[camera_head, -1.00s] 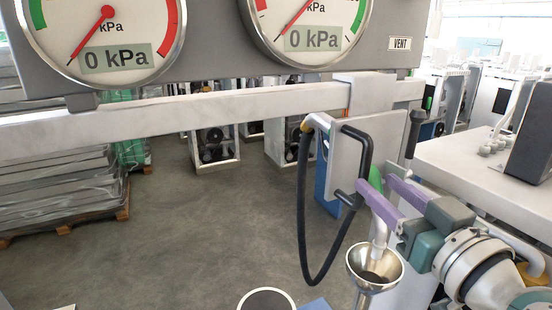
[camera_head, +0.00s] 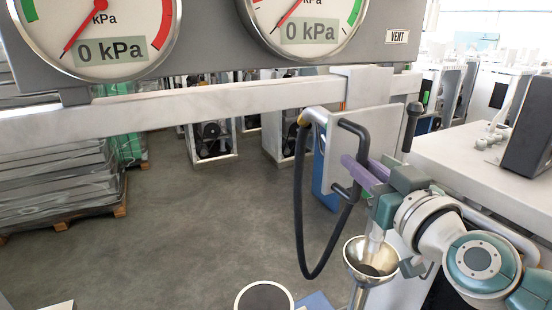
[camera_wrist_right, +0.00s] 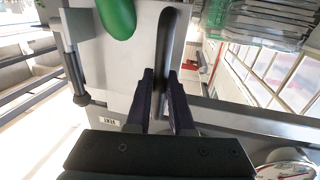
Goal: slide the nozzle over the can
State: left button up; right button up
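A black hose (camera_head: 300,210) hangs in a loop from a yellow-and-white fitting beside a pale panel. A bent black tube (camera_head: 352,127) shows at the panel; whether it belongs to the nozzle is unclear. My right gripper (camera_head: 358,163) has its two purple fingers at this tube, with a visible gap between them. In the right wrist view a dark bar (camera_wrist_right: 166,45) runs between the fingers, and I cannot see contact. A green rounded part (camera_wrist_right: 118,15) is beside it. A round dark top with a pale rim (camera_head: 264,298), possibly the can, is cut by the bottom edge. My left gripper is out of view.
A silver funnel (camera_head: 371,262) stands below my right gripper. A pale rail (camera_head: 150,112) crosses below two gauges reading 0 kPa. A white counter (camera_head: 480,165) with a dark box is at the right. The grey floor in the middle is clear.

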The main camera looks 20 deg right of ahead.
grip_shut()
dwell(0.9)
